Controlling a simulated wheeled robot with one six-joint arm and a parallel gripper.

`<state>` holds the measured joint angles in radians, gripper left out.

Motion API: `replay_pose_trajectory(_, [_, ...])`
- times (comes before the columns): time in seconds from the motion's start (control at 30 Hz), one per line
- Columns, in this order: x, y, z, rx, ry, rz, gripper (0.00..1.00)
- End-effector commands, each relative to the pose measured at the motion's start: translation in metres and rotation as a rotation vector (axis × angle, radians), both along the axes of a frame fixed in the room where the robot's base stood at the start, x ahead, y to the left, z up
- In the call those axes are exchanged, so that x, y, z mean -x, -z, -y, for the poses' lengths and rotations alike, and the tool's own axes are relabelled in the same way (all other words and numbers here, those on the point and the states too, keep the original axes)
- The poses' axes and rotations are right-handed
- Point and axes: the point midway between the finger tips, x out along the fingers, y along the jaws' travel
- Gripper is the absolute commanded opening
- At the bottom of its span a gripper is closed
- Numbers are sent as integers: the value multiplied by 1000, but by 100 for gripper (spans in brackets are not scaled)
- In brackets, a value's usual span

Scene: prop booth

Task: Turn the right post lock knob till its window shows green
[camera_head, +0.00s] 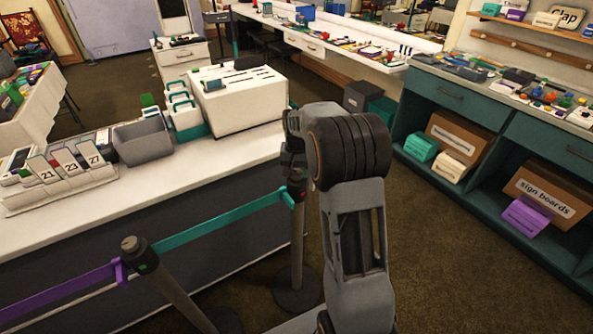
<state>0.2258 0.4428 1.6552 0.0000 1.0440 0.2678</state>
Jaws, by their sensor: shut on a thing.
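The right post (297,235) stands upright in front of the white-topped counter, on a round dark base. A teal belt (225,221) hooks onto it near its top. My gripper (295,168) is at the top of this post, pointing down, shut on the lock knob. The knob is mostly hidden by my gripper and wrist.
A purple belt (62,290) runs left from the left post. The counter (215,163) behind the belts holds numbered cards (66,168), a grey bin (142,141) and a white box (238,101). Teal shelving (487,160) stands at right. Carpet (440,250) is clear between my arm and the shelving.

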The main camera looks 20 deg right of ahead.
Motion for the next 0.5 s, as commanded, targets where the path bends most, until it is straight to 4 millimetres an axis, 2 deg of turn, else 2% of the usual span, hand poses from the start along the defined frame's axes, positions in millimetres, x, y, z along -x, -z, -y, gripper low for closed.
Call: replay_pose_trajectory(0.5, [0, -2, 0, 1, -487, 2, 18])
